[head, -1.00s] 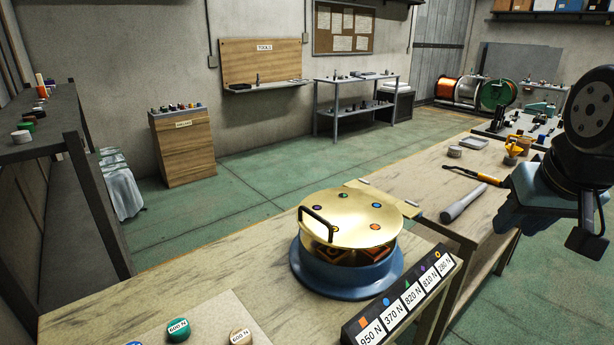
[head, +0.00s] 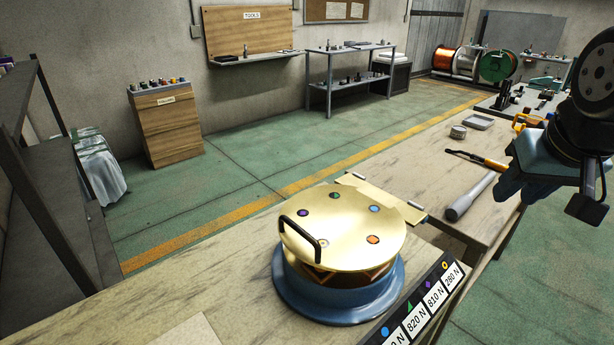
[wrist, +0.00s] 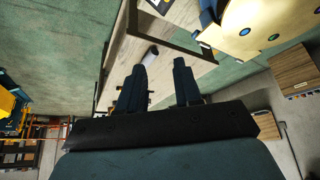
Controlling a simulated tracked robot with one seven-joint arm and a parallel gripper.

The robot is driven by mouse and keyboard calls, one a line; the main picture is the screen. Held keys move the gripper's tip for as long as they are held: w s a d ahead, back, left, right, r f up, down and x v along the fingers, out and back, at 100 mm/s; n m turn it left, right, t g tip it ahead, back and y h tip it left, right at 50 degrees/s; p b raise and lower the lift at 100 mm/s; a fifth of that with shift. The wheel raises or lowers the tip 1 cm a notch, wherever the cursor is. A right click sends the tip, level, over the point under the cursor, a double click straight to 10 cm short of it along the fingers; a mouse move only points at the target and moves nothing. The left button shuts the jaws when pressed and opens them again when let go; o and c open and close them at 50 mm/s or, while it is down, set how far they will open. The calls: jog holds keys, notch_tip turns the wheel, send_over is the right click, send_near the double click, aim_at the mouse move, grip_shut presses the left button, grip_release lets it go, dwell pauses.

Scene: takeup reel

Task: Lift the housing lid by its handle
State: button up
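The brass housing lid (head: 350,215) is a round disc with several coloured marks. It sits on a blue round housing (head: 335,295) on the near bench. Its black bar handle (head: 303,238) stands up at the lid's left side. My gripper (head: 515,185) is in the air at the right, well away from the lid. In the wrist view, my gripper (wrist: 157,70) has its two dark fingers spread with nothing between them. Part of the brass lid (wrist: 265,22) shows at the upper right there. The handle cannot be made out for certain in that view.
A label strip (head: 425,310) with force values stands just right of the housing. A grey-handled tool (head: 470,197) and an orange-handled tool (head: 478,159) lie on the right bench. A flat plate (head: 380,197) lies behind the lid. The bench left of the housing is mostly clear.

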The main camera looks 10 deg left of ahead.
jog(key=w+a+n+g, duration=0.2)
jog(key=w+a+n, duration=0.1)
jog(key=a, duration=0.7)
jog(key=n+g, duration=0.4)
jog(key=n, duration=0.3)
send_over(299, 227)
jog(key=shift+d+f, duration=0.15)
jog(key=shift+f, duration=0.8)
jog(key=shift+s+a+f, duration=0.15)
jog(key=shift+a+f, duration=0.05)
jog(key=shift+f, duration=3.85)
jog(key=shift+f, duration=0.35)
jog(key=shift+c, duration=0.4)
grip_shut()
